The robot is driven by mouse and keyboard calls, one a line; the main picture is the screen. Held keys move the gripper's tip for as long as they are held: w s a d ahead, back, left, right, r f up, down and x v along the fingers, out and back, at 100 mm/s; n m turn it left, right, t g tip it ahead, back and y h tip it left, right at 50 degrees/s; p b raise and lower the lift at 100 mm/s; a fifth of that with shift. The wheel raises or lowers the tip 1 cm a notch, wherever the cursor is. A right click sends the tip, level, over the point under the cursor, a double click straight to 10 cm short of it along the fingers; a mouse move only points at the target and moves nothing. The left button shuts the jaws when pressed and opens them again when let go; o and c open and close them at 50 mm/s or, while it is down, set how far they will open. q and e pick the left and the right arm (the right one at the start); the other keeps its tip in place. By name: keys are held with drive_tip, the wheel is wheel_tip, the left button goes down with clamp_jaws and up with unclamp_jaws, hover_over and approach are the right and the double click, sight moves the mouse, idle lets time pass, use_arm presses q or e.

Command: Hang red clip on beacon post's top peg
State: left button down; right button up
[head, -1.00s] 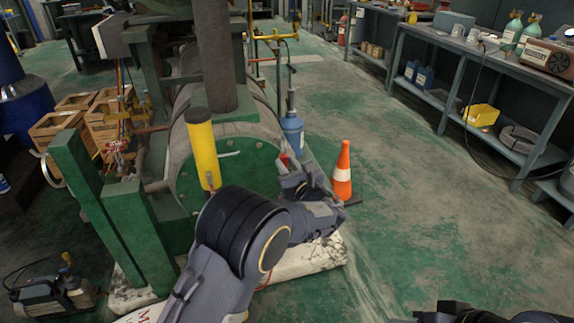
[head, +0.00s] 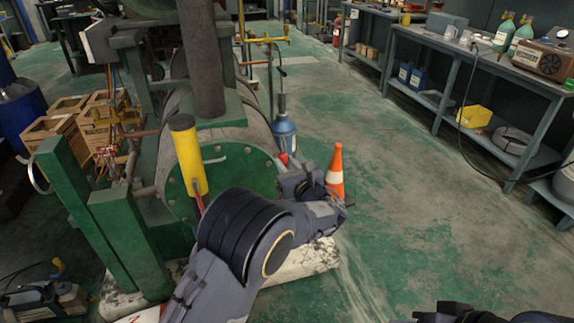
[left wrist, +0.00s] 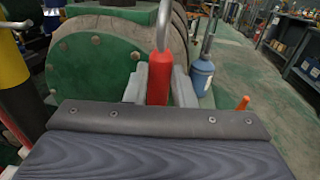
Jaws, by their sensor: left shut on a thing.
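The red clip (left wrist: 159,78) is between the two pale fingers of my left gripper (left wrist: 160,88), with a grey hook rising from its top in the left wrist view. In the head view, only a small red tip of the clip (head: 284,158) shows above my left gripper (head: 291,168), in front of the green round tank end. My left gripper is shut on the clip. I cannot clearly pick out the beacon post or its top peg. A dark part of my right arm shows at the bottom right edge; its fingers cannot be made out.
A yellow cylinder (head: 188,155) stands left of my left arm, by the green tank (head: 232,168). A blue bottle (head: 284,134) stands behind my gripper, an orange cone (head: 335,170) to its right. A workbench (head: 478,62) lines the right; the floor between is open.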

use_arm(q)
drive_tip(key=w+d+p, duration=0.2)
drive_tip(key=d, duration=0.6)
drive_tip(key=shift+w+d, duration=0.2)
drive_tip(key=shift+d, duration=0.15)
idle(0.5)
drive_tip(key=shift+a, duration=0.1)
